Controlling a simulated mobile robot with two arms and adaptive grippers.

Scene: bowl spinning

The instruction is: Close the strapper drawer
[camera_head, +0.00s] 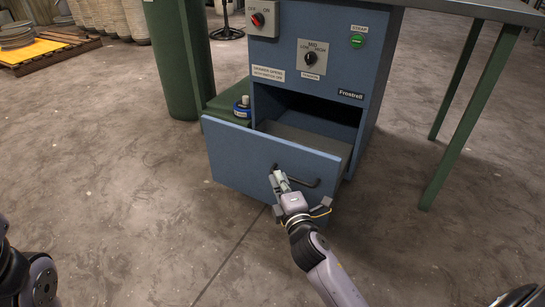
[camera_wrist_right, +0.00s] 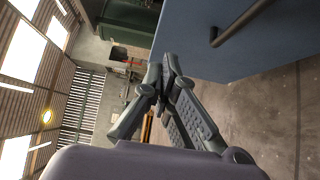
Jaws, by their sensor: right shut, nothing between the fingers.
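The strapper (camera_head: 317,45) is a blue cabinet with knobs and a green button on its front. Its drawer (camera_head: 237,160) is pulled well out, with a dark gap behind the blue front panel. A dark bar handle (camera_head: 297,180) is on that panel. My right gripper (camera_head: 276,176) is shut and empty, in front of the panel by the left end of the handle. In the right wrist view the closed fingers (camera_wrist_right: 156,76) show beside the blue drawer front (camera_wrist_right: 225,50) and the handle (camera_wrist_right: 242,24). I cannot tell whether they touch the panel. My left gripper is out of view.
A green ledge with a small blue-and-white roll (camera_head: 242,108) is left of the cabinet, beside a green column (camera_head: 180,55). Green table legs (camera_head: 470,120) stand to the right. A pallet (camera_head: 45,50) is far left. The concrete floor in front is clear.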

